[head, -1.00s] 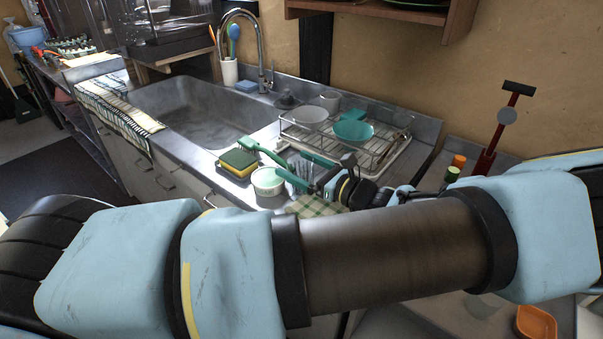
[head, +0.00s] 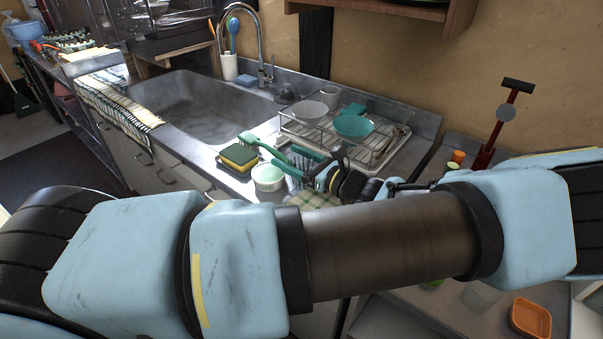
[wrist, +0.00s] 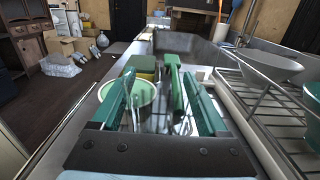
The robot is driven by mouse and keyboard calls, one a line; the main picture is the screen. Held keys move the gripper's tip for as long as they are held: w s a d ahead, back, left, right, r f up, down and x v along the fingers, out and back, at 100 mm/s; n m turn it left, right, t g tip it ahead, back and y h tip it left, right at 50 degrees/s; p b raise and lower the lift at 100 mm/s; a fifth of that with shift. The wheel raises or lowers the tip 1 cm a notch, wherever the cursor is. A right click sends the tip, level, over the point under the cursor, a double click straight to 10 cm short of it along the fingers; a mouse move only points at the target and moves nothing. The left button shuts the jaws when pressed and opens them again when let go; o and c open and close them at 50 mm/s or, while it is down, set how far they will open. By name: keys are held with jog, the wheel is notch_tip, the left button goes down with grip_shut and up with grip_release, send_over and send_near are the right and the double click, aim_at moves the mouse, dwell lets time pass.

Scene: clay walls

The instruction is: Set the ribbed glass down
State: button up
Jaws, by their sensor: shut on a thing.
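The ribbed glass is clear and sits between my gripper's teal fingers in the wrist view (wrist: 160,118). My gripper (wrist: 163,100) is shut on it. In the head view my gripper (head: 306,165) is over the counter, between the small pale green tub and the dish rack, with the glass (head: 294,181) partly hidden by the fingers. I cannot tell whether its base touches the counter.
The pale tub (head: 268,178), a sponge (head: 239,157) and a green brush (head: 264,147) stand close on the left. A dish rack (head: 377,155) with bowls is on the right. A checked cloth (head: 314,199) lies in front. The sink (head: 200,112) is behind.

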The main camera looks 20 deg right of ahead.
jog(key=shift+r, duration=0.1)
jog(key=c, duration=0.6)
